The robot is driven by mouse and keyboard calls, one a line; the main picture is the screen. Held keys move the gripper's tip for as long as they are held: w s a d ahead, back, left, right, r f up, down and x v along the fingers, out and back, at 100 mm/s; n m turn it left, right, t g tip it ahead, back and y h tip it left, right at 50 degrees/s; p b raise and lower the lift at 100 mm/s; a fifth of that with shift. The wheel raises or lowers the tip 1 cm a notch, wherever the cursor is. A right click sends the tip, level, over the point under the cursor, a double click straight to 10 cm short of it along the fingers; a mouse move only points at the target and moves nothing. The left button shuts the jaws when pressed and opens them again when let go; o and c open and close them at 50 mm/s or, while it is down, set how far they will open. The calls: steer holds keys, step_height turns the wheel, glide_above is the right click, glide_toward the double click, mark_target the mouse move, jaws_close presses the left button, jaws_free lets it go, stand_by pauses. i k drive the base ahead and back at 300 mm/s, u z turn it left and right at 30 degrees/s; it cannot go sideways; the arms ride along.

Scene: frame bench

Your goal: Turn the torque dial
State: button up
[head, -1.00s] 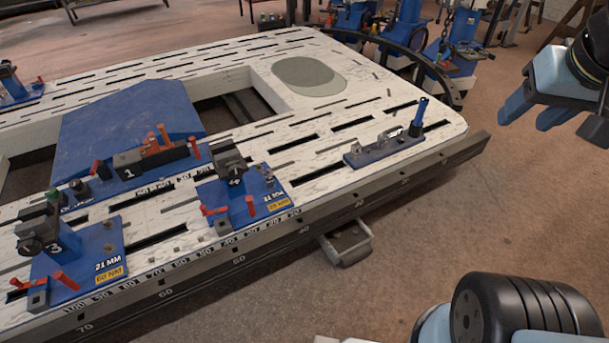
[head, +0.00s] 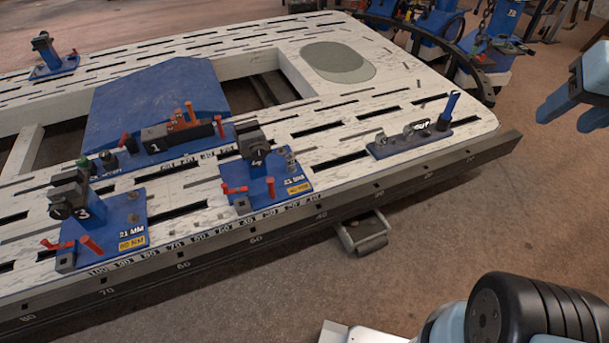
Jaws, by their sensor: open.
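No part in the head view can be told for certain as the torque dial. A long dark block marked 1 (head: 170,139) with orange-red tabs stands on the bench beside a row of small numbers. Blue clamp plates marked 3 (head: 113,215) and 4 (head: 282,186) stand nearer the front edge, with red pins and yellow labels. A blue fixture (head: 409,144) with a lettered plate and an upright blue handle sits at the bench's right end. My gripper (head: 574,111) is at the right edge, partly cut off, open and empty, apart from the bench and above the floor.
The white slotted bench (head: 345,118) has a dark numbered rail (head: 340,212) along its front. A metal step-like bracket (head: 363,232) juts out below the rail. A blue sloped block (head: 158,95) lies mid-bench.

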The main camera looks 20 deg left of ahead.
mark_target(428, 132)
steer(key=u, duration=0.05)
steer(key=k, duration=0.55)
steer(key=z, duration=0.4)
steer(key=i, duration=1.85)
steer(key=u, duration=0.5)
